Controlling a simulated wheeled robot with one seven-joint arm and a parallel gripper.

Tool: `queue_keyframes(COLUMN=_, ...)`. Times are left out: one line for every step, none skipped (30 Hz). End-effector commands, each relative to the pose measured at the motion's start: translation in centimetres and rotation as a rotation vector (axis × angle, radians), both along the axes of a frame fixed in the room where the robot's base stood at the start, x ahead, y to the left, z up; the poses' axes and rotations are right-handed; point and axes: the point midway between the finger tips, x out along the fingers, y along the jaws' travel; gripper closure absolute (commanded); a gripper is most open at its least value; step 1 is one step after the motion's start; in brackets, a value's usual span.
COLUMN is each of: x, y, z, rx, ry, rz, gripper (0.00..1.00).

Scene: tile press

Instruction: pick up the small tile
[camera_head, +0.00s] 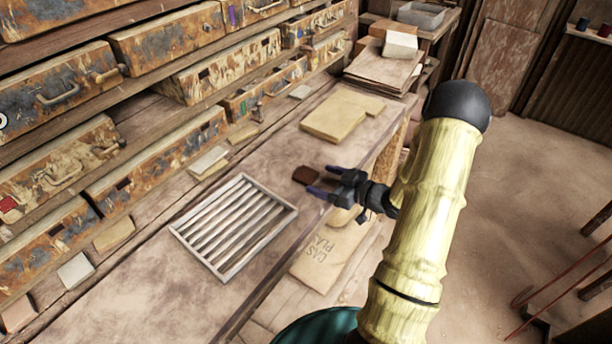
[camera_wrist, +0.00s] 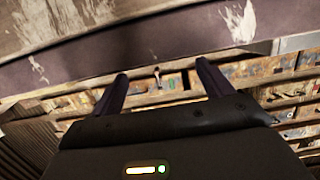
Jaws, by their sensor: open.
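A small dark brown tile (camera_head: 306,175) lies flat on the workbench (camera_head: 130,300), right of the slatted tray in the head view. My gripper (camera_head: 322,180) is at the bench's right edge, with its two dark blue fingers apart and pointing left towards the tile. The finger ends look close to the tile; I cannot tell the height between them. In the wrist view my gripper (camera_wrist: 162,74) also shows its fingers spread with nothing held between them. I cannot make out the tile in the wrist view.
A grey slatted tray (camera_head: 233,226) lies on the bench left of the tile. Flat tan slabs (camera_head: 333,118) lie behind it. Worn drawers (camera_head: 155,160) line the left side. A paper sack (camera_head: 330,255) lies below the bench edge. Open floor (camera_head: 520,190) is at right.

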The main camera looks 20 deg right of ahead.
Motion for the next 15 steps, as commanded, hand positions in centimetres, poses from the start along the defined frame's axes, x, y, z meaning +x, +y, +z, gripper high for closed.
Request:
queue_keyframes(x=0.1, y=0.1, z=0.0, rx=0.000, ry=0.000, rz=0.001, gripper=0.21)
queue_keyframes(x=0.2, y=0.1, z=0.0, rx=0.000, ry=0.000, rz=0.001, gripper=0.21)
queue_keyframes(x=0.4, y=0.3, z=-0.1, rx=0.001, ry=-0.001, rz=0.002, gripper=0.21)
queue_keyframes(x=0.7, y=0.5, z=-0.1, rx=0.001, ry=-0.001, rz=0.003, gripper=0.21)
queue_keyframes(x=1.0, y=0.7, z=-0.2, rx=0.001, ry=-0.001, rz=0.003, gripper=0.21)
queue_keyframes(x=1.4, y=1.0, z=-0.3, rx=0.002, ry=-0.001, rz=0.003, gripper=0.21)
queue_keyframes(x=1.8, y=1.2, z=-0.5, rx=0.001, ry=0.000, rz=0.004, gripper=0.21)
queue_keyframes(x=2.2, y=1.4, z=-0.6, rx=0.001, ry=0.000, rz=0.004, gripper=0.21)
queue_keyframes(x=2.7, y=1.7, z=-0.8, rx=0.001, ry=0.000, rz=0.004, gripper=0.21)
queue_keyframes(x=3.1, y=2.0, z=-0.9, rx=0.000, ry=-0.001, rz=0.004, gripper=0.21)
queue_keyframes(x=3.4, y=2.2, z=-1.0, rx=0.000, ry=-0.001, rz=0.003, gripper=0.21)
queue_keyframes(x=3.8, y=2.4, z=-1.1, rx=0.001, ry=-0.001, rz=0.002, gripper=0.21)
queue_keyframes(x=4.0, y=2.5, z=-1.1, rx=0.000, ry=-0.001, rz=0.002, gripper=0.21)
queue_keyframes(x=4.1, y=2.6, z=-1.2, rx=0.000, ry=-0.001, rz=0.002, gripper=0.21)
queue_keyframes(x=4.3, y=2.7, z=-1.2, rx=0.000, ry=-0.001, rz=0.001, gripper=0.21)
